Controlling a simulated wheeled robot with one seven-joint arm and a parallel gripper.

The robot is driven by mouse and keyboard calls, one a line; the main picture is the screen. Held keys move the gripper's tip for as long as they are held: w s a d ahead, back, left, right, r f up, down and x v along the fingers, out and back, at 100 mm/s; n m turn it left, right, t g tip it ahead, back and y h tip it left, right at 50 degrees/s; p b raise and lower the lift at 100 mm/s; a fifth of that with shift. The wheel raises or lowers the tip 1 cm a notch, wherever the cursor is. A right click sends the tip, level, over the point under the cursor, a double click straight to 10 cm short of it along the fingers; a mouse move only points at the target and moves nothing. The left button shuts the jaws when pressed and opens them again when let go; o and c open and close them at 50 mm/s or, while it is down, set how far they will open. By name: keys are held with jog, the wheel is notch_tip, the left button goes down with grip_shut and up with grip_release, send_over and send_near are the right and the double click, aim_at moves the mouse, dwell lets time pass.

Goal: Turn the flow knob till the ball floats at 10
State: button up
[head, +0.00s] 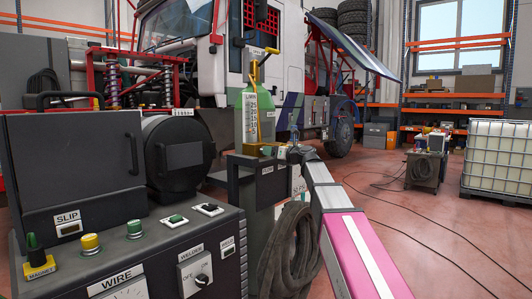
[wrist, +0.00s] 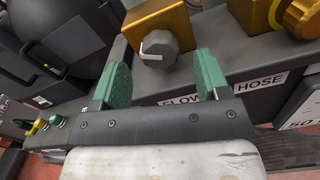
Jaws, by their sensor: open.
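The flow knob (wrist: 160,50) is a grey knob with a white mark on the front of a gold block (wrist: 150,20) in the wrist view. My gripper (wrist: 163,62) is open, with one green finger left and one right of the knob, apart from it. In the head view the flow tube (head: 251,118) stands upright with a white scale numbered down to about 10. I cannot make out the ball. My gripper (head: 294,152) is small there, beside the tube's gold base (head: 252,149); the knob is hidden or too small to tell.
A yellow fitting (wrist: 302,18) is at right. A welder console (head: 135,245) stands left, and a coiled hose (head: 290,250) hangs beside my arm.

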jog(key=shift+x, duration=2.05)
jog(key=c, duration=0.9)
jog(key=shift+c, duration=0.2)
jog(key=shift+n, duration=2.9)
jog(key=shift+s, duration=0.1)
jog(key=o, duration=0.9)
